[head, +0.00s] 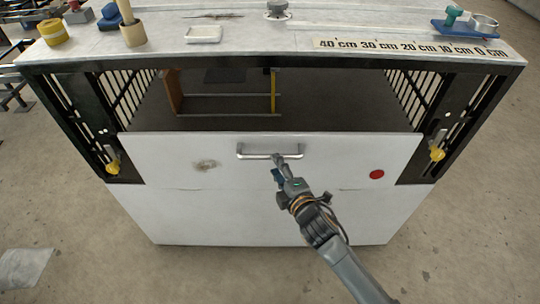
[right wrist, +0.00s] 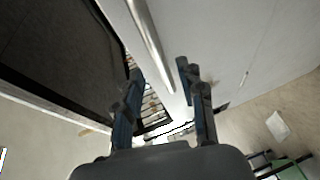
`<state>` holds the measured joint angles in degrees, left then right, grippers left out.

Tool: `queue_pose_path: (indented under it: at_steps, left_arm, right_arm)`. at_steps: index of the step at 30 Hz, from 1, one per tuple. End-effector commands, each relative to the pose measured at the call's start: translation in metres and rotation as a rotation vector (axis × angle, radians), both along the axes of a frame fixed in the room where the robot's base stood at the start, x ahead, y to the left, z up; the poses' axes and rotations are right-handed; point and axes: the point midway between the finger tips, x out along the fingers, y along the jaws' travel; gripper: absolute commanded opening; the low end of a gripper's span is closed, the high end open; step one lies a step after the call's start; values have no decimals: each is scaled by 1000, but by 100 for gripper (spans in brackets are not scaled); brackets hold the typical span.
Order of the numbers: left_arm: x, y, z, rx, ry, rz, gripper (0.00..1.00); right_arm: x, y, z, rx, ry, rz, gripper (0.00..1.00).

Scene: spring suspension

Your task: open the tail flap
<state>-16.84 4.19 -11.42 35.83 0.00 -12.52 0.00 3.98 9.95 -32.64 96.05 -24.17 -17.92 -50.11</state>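The tail flap (head: 225,172) is a white panel across the front of a box-like frame, with a dark opening above it. A silver bar handle (head: 256,156) sits near its top middle; it also shows in the right wrist view (right wrist: 146,40). My right gripper (head: 278,171) is at the right end of the handle. In the right wrist view its two fingers (right wrist: 160,72) are apart, with the handle bar running toward the gap between them. I cannot tell if they touch it. Yellow latches sit at the left (head: 113,165) and right (head: 437,152) sides. My left gripper is not seen.
A lower white panel (head: 250,220) continues below the flap. The white top (head: 240,32) carries a ruler strip (head: 405,47), a blue tray (head: 462,29), a white dish (head: 204,34) and a yellow roll (head: 53,32). The floor in front is mostly clear.

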Motion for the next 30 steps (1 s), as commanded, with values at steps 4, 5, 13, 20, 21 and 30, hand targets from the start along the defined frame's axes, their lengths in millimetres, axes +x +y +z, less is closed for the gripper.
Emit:
queue_pose_path:
  at_steps: [4,5,13,20,21,30]
  left_arm:
    - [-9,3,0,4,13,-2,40]
    - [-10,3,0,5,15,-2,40]
    - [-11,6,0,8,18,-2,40]
    - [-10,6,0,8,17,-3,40]
    - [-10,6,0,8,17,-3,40]
    - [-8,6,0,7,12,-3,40]
  right_arm:
    - [26,11,-4,0,-1,0,39]
    - [30,13,-5,0,-1,0,39]
    - [51,22,-10,1,-1,1,39]
    - [52,22,-11,0,-1,0,39]
    - [52,22,-11,0,-1,0,39]
    - [52,22,-11,1,0,0,0]
